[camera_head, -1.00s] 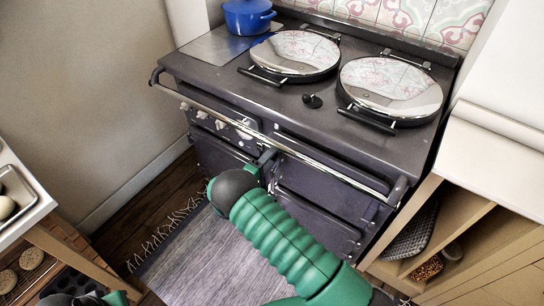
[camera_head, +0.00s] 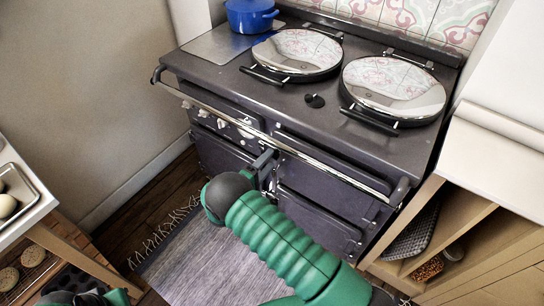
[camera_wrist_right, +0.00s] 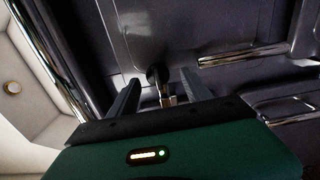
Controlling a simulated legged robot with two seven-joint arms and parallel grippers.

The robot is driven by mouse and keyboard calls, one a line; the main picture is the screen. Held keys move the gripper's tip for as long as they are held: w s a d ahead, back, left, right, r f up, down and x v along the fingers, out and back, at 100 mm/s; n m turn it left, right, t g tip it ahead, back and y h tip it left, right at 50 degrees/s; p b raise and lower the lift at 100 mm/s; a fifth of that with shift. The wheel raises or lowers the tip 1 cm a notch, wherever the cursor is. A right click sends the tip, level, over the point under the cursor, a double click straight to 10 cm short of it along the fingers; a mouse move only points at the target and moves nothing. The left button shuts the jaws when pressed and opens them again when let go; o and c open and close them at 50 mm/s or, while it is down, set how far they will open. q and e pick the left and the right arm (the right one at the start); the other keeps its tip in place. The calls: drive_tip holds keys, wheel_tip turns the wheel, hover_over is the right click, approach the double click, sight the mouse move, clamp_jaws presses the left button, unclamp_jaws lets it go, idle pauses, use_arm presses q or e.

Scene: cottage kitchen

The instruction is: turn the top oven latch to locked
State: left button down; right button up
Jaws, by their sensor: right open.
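The dark range oven (camera_head: 325,205) stands in front of me, with its doors below a long chrome rail. In the right wrist view, a latch with a round black knob (camera_wrist_right: 157,74) and a small brass piece sits on the oven front. My right gripper (camera_wrist_right: 163,84) is open, with one finger on each side of this latch. Contact with the fingers cannot be made out. In the head view my right gripper (camera_head: 266,160) is at the oven front just under the rail, and my wrist partly hides it. My left arm shows only in part at the bottom left; its fingers are unclear.
The chrome rail (camera_head: 300,150) runs along the oven front close above my right gripper. Two round hob lids (camera_head: 393,88) and a blue pot (camera_head: 249,15) are on top. Wooden shelving (camera_head: 465,225) is at the right, a tray table (camera_head: 35,215) at the left, a rug (camera_head: 205,255) below.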

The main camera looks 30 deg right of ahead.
drive_tip(key=v, duration=1.3)
drive_tip(key=shift+a, duration=0.35)
